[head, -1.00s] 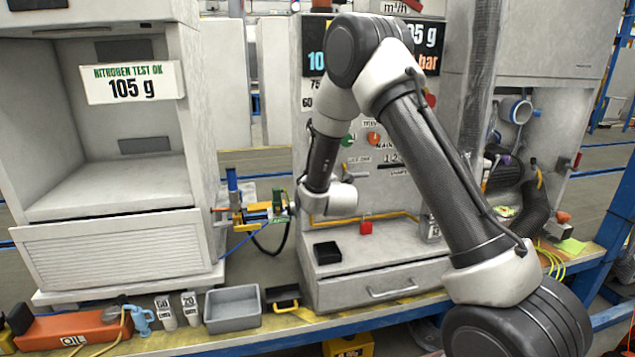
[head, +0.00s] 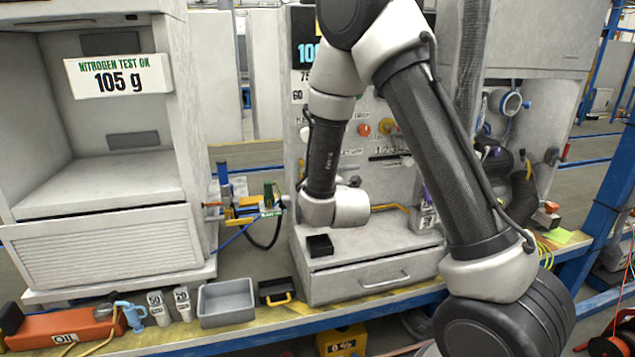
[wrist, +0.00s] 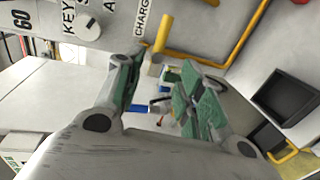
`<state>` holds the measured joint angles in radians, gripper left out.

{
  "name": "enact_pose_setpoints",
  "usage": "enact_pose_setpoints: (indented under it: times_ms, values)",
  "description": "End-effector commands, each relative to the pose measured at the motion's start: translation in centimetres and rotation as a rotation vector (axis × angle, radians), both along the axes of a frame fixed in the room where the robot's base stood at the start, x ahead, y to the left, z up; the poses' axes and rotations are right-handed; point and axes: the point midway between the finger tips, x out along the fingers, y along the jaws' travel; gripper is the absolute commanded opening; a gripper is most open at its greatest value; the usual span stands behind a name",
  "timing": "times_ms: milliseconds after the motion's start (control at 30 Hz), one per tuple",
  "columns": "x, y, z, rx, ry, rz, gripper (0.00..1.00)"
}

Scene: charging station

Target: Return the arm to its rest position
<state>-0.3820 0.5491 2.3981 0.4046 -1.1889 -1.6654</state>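My arm reaches in from the lower right of the head view, with its elbow at the top edge. Its wrist end hangs in front of the grey charging panel (head: 300,130), above the panel's lower shelf. The gripper fingers are hidden in the head view. In the wrist view my gripper (wrist: 165,85) shows two grey fingers with green pads, spread apart. Nothing is held between them; the background shows through the gap.
A black tray (head: 320,245) sits on the shelf just below my wrist. A hose fixture (head: 255,208) stands left of it. A grey bin (head: 227,303), an orange oil box (head: 72,327) and a white cabinet (head: 110,245) are further left. A corrugated hose (head: 522,200) is at the right.

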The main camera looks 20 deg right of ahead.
Motion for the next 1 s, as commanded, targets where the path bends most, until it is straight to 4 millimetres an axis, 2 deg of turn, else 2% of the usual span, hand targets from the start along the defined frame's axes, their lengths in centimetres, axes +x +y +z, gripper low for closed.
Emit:
enact_pose_setpoints:
  times_ms: [200, 267, 300, 367, 400, 433, 500, 533, 567, 667, 800, 1000]
  values:
    - [0.0, 0.0, -0.2, 0.048, 0.008, -0.010, 0.38]
    - [-0.3, 0.1, -1.6, 0.128, 0.067, -0.024, 0.38]
    - [-0.8, 0.4, -3.2, 0.201, 0.141, -0.037, 0.38]
    - [-2.2, 0.9, -6.3, 0.316, 0.287, -0.070, 0.38]
    - [-3.7, 1.2, -8.6, 0.394, 0.404, -0.104, 0.38]
    - [-5.0, 1.5, -10.1, 0.451, 0.493, -0.138, 0.38]
    - [-8.0, 2.0, -11.6, 0.577, 0.675, -0.227, 0.38]
    - [-9.4, 2.0, -11.7, 0.627, 0.746, -0.275, 0.38]
    - [-10.7, 1.9, -11.5, 0.671, 0.809, -0.325, 0.38]
    - [-15.5, 0.7, -9.4, 0.798, 0.986, -0.519, 0.38]
    - [-22.1, -2.4, -3.9, 0.909, 1.124, -0.803, 0.38]
    - [-30.2, -7.6, 3.9, 1.001, 1.124, -1.093, 0.38]
